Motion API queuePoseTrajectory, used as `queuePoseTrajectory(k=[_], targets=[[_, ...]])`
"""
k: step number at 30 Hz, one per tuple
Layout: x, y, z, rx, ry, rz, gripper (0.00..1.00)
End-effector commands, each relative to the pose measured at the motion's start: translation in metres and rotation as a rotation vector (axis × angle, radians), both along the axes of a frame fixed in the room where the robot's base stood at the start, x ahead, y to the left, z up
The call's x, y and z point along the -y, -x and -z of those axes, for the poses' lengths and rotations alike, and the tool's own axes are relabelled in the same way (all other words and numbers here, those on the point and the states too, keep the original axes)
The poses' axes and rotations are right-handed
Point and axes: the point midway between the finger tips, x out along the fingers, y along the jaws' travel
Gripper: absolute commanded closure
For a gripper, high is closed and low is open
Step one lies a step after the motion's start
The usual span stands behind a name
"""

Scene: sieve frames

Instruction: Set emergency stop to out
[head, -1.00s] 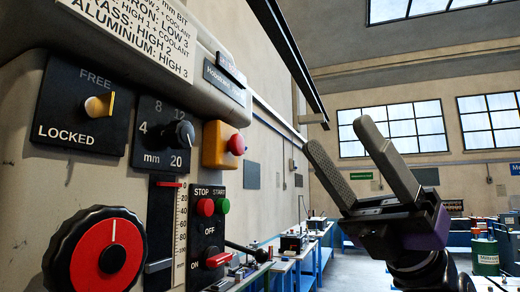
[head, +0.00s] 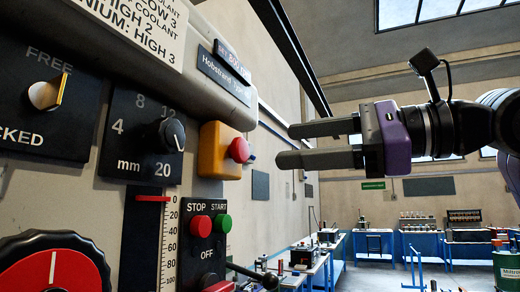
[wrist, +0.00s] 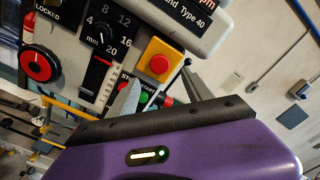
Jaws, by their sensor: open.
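The emergency stop is a red mushroom button (head: 239,149) on a yellow-orange box (head: 212,150), fixed to the right side of the machine's control panel. It also shows in the wrist view (wrist: 159,64), above the fingers. Whether the button is pressed in or out I cannot tell. My gripper (head: 290,145) is open and empty. Its two grey fingers point left at the button, with a gap of air between the tips and the red cap. In the wrist view the fingers partly cover the area below the box.
Left of the box are a dial (head: 172,135) and a key-like locking knob (head: 48,94). Below it sit a red stop button (head: 201,226) and a green start button (head: 222,223). A lever (head: 250,272) juts out lower down. Blue workbenches stand far behind; the air around my gripper is clear.

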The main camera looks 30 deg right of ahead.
Motion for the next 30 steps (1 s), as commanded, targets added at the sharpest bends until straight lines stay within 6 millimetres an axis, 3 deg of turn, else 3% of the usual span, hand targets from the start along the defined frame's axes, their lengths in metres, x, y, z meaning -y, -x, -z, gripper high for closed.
queuePoseTrajectory(k=[15,27,30], targets=[[-0.041,-0.054,-0.002,0.0,-0.002,-0.007,0.41],[-0.045,-0.061,0.0,0.001,-0.002,-0.005,0.41],[-0.045,-0.06,0.0,0.002,-0.001,-0.005,0.61]])
